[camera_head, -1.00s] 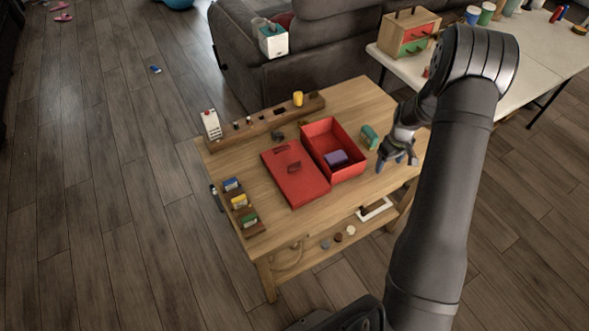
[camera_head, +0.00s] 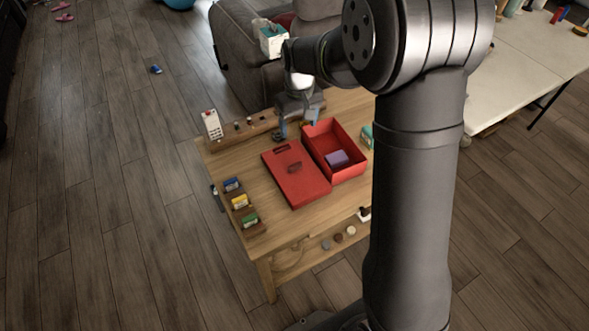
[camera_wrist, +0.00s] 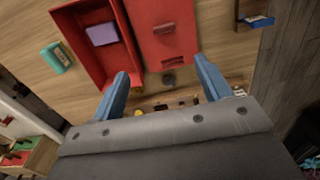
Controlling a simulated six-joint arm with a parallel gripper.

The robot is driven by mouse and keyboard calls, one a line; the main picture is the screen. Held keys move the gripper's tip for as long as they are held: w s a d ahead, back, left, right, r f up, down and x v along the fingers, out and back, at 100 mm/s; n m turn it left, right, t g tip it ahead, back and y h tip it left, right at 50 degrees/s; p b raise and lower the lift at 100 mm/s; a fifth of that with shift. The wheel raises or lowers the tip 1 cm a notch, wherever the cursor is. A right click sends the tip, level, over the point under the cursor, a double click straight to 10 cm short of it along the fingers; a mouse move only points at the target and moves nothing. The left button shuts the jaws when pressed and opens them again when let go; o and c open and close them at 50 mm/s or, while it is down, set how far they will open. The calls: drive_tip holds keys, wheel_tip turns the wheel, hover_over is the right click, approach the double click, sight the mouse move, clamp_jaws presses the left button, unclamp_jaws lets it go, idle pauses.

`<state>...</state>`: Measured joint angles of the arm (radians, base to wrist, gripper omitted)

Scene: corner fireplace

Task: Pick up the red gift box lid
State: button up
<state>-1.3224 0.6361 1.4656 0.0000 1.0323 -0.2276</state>
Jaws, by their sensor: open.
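The red gift box lid (camera_head: 299,184) lies flat on the wooden table, left of the open red box (camera_head: 349,172). It has a small raised handle on top. In the wrist view the lid (camera_wrist: 160,20) is at the top centre, with the box (camera_wrist: 76,27) to its left. A purple block (camera_head: 337,158) lies inside the box. My gripper (camera_head: 298,130) is open and empty over the far side of the table, beyond the lid's far edge. Its two blue fingers (camera_wrist: 162,92) are spread apart in the wrist view.
A wooden rack along the far edge holds a white remote-like object (camera_head: 212,124) and small items. A left rack holds coloured packets (camera_head: 239,202). A teal object (camera_head: 367,136) stands right of the box. The table's near strip is bare.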

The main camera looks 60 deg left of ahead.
drive_tip(key=s, duration=0.1)
approach(294, 161)
drive_tip(key=d, duration=0.1)
drive_tip(key=s+d, duration=0.2)
drive_tip(key=shift+d+f, duration=0.25)
drive_tip(key=shift+f, duration=0.05)
drive_tip(key=shift+w+a+f, duration=0.15)
drive_tip(key=shift+a+f, duration=0.05)
drive_tip(key=shift+f, duration=1.15)
drive_tip(key=shift+w+a+f, duration=0.1)
drive_tip(key=shift+a+f, duration=0.05)
drive_tip(key=shift+f, duration=1.15)
drive_tip(key=c, duration=1.1)
